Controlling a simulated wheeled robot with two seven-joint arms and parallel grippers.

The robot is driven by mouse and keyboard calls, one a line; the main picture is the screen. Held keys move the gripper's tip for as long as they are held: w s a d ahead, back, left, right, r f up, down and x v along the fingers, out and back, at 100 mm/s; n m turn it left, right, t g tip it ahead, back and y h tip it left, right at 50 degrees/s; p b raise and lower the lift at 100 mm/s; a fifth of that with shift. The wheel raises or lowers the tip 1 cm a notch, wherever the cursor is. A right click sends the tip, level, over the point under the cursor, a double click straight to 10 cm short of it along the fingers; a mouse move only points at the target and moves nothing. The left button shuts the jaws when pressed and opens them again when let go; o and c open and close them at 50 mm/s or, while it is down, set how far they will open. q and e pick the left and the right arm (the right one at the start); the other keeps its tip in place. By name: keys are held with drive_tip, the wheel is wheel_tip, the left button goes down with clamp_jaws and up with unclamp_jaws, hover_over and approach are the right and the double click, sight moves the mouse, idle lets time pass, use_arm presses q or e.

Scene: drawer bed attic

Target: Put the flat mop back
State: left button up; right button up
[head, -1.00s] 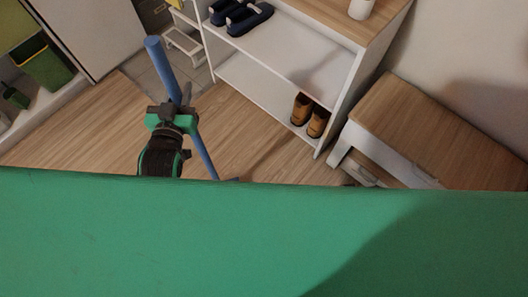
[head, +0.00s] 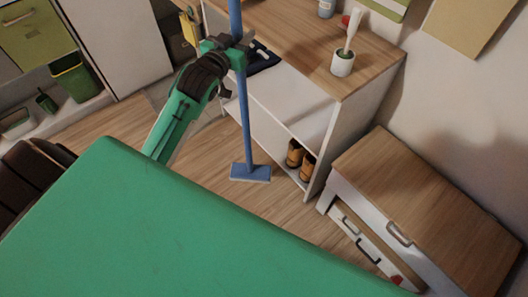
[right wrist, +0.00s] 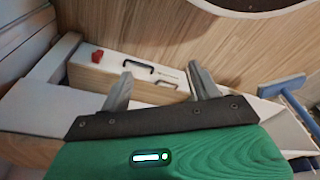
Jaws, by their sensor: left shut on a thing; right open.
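The flat mop has a blue handle (head: 245,120) and a flat blue head (head: 250,173). In the head view it stands nearly upright in front of the shoe shelf, its head low over the wood floor; I cannot tell whether it touches. My left gripper (head: 235,45) is shut on the upper part of the handle. The mop also shows at the right edge of the right wrist view (right wrist: 292,90). My right gripper (right wrist: 160,82) is open with nothing between its fingers, and faces a white drawer unit with dark handles.
A white shelf with a wooden top (head: 340,60) holds a white pot with a brush (head: 343,62) and brown boots (head: 299,158). A low wooden-topped drawer cabinet (head: 430,205) stands at the right, a drawer pulled out. Floor is clear left of the mop.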

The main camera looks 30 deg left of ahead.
sight(246, 90)
use_arm(q)
drive_tip(key=f+b, duration=0.2)
drive_tip(key=f, duration=1.7)
drive_tip(key=shift+w+b, duration=0.2)
drive_tip(key=shift+b, duration=0.15)
drive_tip(key=shift+f, duration=0.4)
drive_tip(key=o, duration=0.6)
drive_tip(key=shift+o, duration=0.9)
use_arm(e)
drive_tip(key=shift+t, duration=0.3)
drive_tip(key=r, duration=0.5)
drive_tip(key=shift+w+d+r, duration=0.1)
drive_tip(key=shift+w+r, duration=0.15)
drive_tip(key=shift+r, duration=0.1)
